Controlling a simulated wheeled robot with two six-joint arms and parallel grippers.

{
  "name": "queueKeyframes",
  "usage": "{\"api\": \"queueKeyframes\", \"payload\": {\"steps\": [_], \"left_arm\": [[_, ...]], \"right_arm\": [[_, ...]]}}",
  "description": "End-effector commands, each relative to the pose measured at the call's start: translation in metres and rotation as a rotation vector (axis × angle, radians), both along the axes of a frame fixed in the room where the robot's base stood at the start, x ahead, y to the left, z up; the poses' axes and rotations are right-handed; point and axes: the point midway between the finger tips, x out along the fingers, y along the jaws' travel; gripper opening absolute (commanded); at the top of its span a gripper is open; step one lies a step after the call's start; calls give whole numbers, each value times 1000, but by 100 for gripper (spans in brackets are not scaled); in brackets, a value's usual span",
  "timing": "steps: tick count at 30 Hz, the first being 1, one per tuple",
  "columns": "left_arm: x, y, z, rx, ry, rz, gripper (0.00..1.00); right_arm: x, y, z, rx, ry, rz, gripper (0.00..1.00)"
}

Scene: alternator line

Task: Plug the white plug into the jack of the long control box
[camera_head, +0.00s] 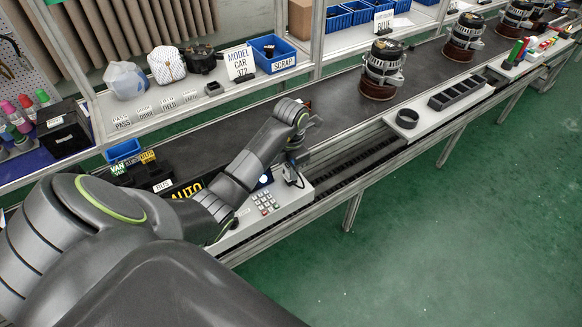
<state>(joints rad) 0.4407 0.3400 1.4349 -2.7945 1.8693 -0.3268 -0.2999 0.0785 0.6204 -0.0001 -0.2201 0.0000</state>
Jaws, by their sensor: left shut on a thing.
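The long control box (300,197) is a pale box at the near edge of the line, with a keypad (265,202) and a round white button or lamp on top. My left arm reaches over it from the lower left and hides its left part. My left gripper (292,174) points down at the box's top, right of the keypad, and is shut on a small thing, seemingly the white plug. The plug is too small and covered to make out, and I cannot tell whether it touches the jack. The jack is hidden. My right gripper is out of view.
A dark conveyor (335,98) runs behind the box, carrying an alternator (382,70) and others farther right. A pale tray (437,114) with a black ring and divided holder stands to the right. A shelf with a blue scrap bin (273,54) is behind. Signs lie left of my arm.

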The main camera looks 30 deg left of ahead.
Motion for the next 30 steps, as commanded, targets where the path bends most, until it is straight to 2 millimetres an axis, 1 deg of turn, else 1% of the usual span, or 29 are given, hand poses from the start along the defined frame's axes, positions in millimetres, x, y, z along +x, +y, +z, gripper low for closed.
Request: {"api": "queueKeyframes", "payload": {"steps": [17,18,23,30], "left_arm": [[0,0,-15,0,0,0,2],[0,0,-14,0,0,0,29],[0,0,-14,0,0,0,50],[0,0,-14,0,0,0,50]], "right_arm": [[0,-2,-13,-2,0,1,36],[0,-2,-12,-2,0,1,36],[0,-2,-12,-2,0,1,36],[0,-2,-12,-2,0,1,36]]}}
